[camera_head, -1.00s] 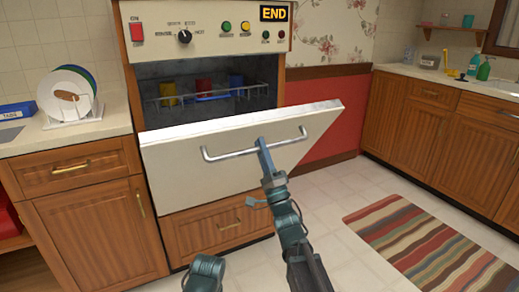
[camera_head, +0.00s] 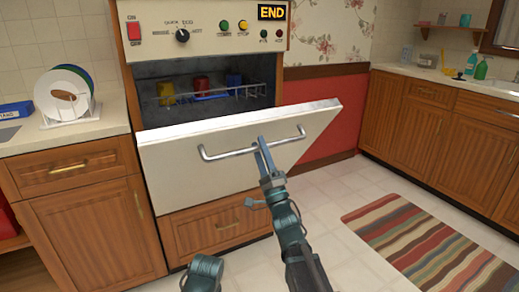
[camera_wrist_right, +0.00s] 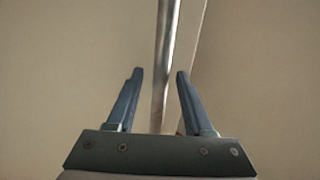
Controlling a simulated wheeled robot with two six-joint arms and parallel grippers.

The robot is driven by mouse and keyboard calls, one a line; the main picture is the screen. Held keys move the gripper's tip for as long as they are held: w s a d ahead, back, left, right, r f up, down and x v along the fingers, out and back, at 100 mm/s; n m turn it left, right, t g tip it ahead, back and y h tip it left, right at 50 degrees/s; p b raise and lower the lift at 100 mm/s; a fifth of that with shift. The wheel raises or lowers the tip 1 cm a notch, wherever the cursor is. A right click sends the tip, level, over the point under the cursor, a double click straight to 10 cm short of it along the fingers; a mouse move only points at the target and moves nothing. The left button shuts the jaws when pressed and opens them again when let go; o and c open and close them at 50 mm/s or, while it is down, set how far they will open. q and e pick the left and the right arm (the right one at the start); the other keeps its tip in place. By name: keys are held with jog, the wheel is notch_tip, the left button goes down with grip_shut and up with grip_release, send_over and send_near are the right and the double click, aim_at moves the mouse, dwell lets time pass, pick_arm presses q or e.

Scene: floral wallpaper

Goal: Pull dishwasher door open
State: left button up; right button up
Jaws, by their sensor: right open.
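The dishwasher door (camera_head: 190,160) is a cream panel, tilted partly open, with the dark cavity showing above it. Its metal bar handle (camera_head: 227,155) runs across the door's outer face. My right gripper (camera_head: 263,152) is at the right part of the handle. In the right wrist view its two blue fingers (camera_wrist_right: 158,75) are apart, and the handle bar (camera_wrist_right: 164,60) shows in the gap between them, nearer the right finger. Whether the fingers touch the bar is unclear. My left gripper is not in view.
A rack (camera_head: 235,93) with coloured cups is inside the dishwasher. A wooden drawer (camera_head: 225,228) is below the door. Cabinets (camera_head: 85,215) stand at left. A plate rack (camera_head: 72,122) is on the counter. Tiled floor and a striped rug (camera_head: 430,245) lie at right.

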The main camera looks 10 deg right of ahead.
jog(key=b+v, duration=0.9)
jog(key=v, duration=0.4)
jog(key=shift+s+f, duration=0.15)
jog(key=shift+f, duration=0.05)
jog(key=shift+c, duration=0.4)
